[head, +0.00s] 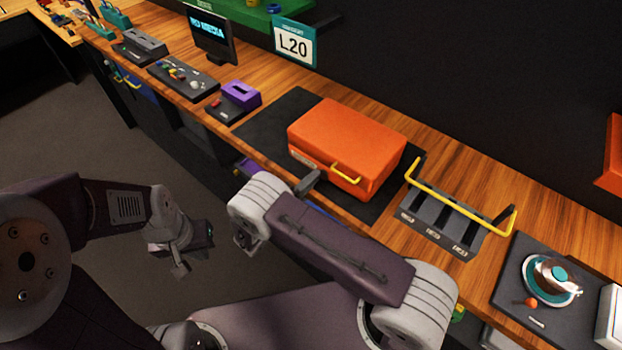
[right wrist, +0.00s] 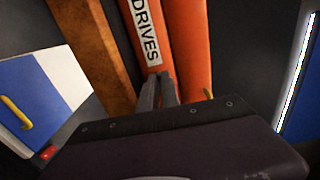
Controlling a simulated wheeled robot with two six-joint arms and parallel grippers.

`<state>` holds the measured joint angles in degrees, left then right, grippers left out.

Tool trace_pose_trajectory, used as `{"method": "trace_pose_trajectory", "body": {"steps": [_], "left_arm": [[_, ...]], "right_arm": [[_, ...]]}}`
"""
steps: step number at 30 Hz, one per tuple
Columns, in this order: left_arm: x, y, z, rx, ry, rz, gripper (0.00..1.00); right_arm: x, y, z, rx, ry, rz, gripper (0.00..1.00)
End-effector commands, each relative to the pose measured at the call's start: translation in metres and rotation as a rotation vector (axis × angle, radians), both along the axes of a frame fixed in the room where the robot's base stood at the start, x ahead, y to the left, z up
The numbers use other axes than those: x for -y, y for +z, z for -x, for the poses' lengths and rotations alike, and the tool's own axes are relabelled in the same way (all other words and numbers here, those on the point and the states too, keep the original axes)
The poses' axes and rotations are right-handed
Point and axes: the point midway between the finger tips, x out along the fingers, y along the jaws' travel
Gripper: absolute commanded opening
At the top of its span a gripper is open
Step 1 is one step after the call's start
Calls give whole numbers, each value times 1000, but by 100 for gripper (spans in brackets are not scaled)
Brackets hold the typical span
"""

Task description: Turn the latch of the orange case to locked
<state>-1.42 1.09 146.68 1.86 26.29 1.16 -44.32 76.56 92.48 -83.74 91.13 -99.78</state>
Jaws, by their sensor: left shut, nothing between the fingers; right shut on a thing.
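The orange case (head: 352,138) lies closed on a dark mat on the bench, with a yellow handle (head: 346,174) on its front. In the right wrist view its orange front (right wrist: 192,45) shows a white "DRIVES" label (right wrist: 147,28). My right gripper (head: 312,178) is at the left part of the case front. In the right wrist view its fingers (right wrist: 160,90) are close together against the front, below the label. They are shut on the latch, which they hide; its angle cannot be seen. My left gripper (head: 180,268) is shut and empty, well away over the floor.
Right of the case stands a dark slotted holder with a yellow bar (head: 460,200), then a turntable-like device (head: 552,280). To the left are a purple-topped device (head: 238,97) and a control panel (head: 183,78). A sign (head: 294,42) stands behind. Bare dark mat (head: 275,120) lies left of the case.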

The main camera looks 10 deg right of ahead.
Motion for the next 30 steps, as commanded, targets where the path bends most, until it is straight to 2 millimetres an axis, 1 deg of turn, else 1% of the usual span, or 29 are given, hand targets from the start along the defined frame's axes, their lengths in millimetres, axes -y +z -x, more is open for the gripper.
{"method": "trace_pose_trajectory", "body": {"steps": [1, 18, 19, 21, 30], "left_arm": [[0, 0, 0, 0, 0, 0, 0], [0, 0, 0, 0, 0, 0, 0], [0, 0, 0, 0, 0, 0, 0], [0, 0, 0, 0, 0, 0, 0], [0, 0, 0, 0, 0, 0, 0]], "right_arm": [[2, 0, 1, -8, -8, 7, 0], [2, 0, 1, -28, -6, 26, 0], [2, 0, 1, -28, -6, 26, 12], [2, 0, 0, -27, -5, 25, 28], [1, 0, 0, -26, -2, 23, 28]]}}
